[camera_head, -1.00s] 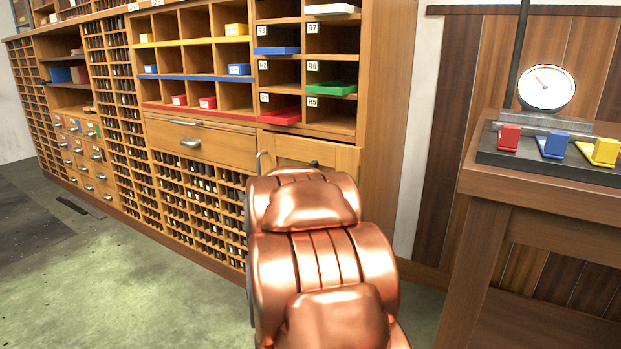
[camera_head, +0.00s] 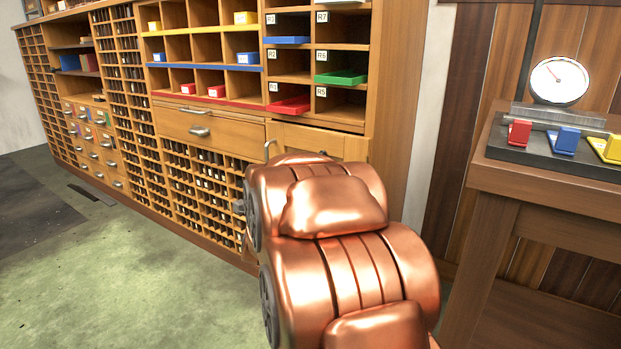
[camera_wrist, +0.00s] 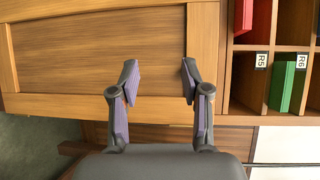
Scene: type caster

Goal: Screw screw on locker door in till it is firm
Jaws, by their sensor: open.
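The locker door (camera_head: 318,140) is a wooden panel low in the cabinet, below the slots marked R1 and R5. My copper arm covers most of it in the head view. In the wrist view the door (camera_wrist: 100,55) fills the upper left and middle, turned sideways. My gripper (camera_wrist: 158,70) is open and empty, its two purple-padded fingers spread in front of the door and its frame. I cannot make out the screw in the wrist view; in the head view, any screw on the door's covered part is hidden by my arm.
Red (camera_head: 289,105) and green (camera_head: 341,77) trays sit in slots above. A wooden table (camera_head: 545,190) with a gauge (camera_head: 559,80) and coloured blocks stands at right. The green floor (camera_head: 130,260) at left is clear.

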